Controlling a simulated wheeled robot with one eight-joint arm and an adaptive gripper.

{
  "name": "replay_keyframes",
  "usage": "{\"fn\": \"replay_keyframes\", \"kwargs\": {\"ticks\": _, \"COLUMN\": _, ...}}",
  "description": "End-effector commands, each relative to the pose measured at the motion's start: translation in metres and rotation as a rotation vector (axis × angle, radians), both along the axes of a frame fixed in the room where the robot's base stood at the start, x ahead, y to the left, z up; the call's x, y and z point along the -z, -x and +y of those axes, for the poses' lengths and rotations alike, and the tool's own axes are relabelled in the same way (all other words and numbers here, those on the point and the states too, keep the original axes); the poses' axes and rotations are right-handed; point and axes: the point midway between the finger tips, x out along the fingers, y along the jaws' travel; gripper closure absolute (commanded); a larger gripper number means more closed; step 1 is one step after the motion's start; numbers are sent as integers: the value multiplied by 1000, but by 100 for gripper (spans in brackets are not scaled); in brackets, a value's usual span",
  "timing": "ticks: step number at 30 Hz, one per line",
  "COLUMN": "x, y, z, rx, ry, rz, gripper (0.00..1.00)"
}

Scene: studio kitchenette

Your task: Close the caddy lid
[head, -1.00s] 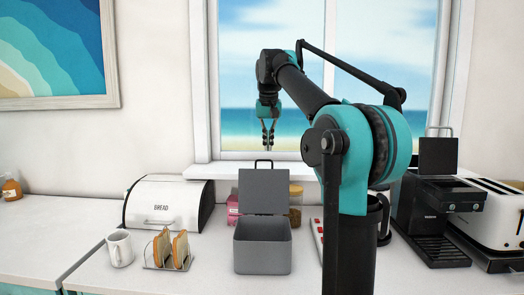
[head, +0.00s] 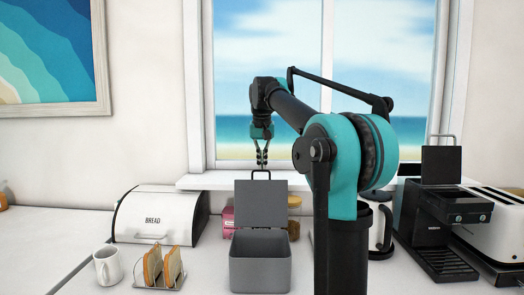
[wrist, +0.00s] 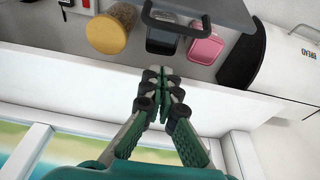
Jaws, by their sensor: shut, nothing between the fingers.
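The caddy is a grey box (head: 260,268) on the counter, with its front facing me. Its grey lid (head: 261,203) stands upright at the back, open, with a black handle (head: 261,174) on its top edge. My gripper (head: 262,163) is shut and empty, just above the handle in the head view. In the wrist view my fingertips (wrist: 166,78) are together, apart from the lid handle (wrist: 150,18) and on the back side of the lid (wrist: 210,10). The far side of the caddy is hidden by the lid.
Behind the lid are a jar with a wooden top (wrist: 107,32), a dark container (wrist: 162,45) and a pink container (wrist: 206,46). A bread bin (head: 160,216), toast rack (head: 160,278) and mug (head: 108,266) stand left. A coffee machine (head: 440,225) stands right. The window sill (head: 215,182) is close behind.

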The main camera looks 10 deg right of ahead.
Motion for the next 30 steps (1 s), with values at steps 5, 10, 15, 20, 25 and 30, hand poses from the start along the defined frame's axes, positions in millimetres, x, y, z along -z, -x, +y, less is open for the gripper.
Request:
{"fn": "replay_keyframes", "kwargs": {"ticks": 5, "x": -3, "y": 25, "z": 4, "rx": 0, "ry": 0, "rz": 0, "gripper": 100}}
{"fn": "replay_keyframes", "kwargs": {"ticks": 10, "x": -4, "y": 36, "z": 7, "rx": 0, "ry": 0, "rz": 0, "gripper": 100}}
{"fn": "replay_keyframes", "kwargs": {"ticks": 15, "x": -5, "y": 39, "z": 7, "rx": 0, "ry": 0, "rz": 0, "gripper": 100}}
{"fn": "replay_keyframes", "kwargs": {"ticks": 20, "x": -5, "y": 39, "z": 7, "rx": 0, "ry": 0, "rz": 0, "gripper": 100}}
{"fn": "replay_keyframes", "kwargs": {"ticks": 25, "x": -5, "y": 40, "z": 9, "rx": 0, "ry": 1, "rz": -5, "gripper": 100}}
{"fn": "replay_keyframes", "kwargs": {"ticks": 30, "x": -8, "y": 44, "z": 18, "rx": -2, "ry": 7, "rz": -42, "gripper": 100}}
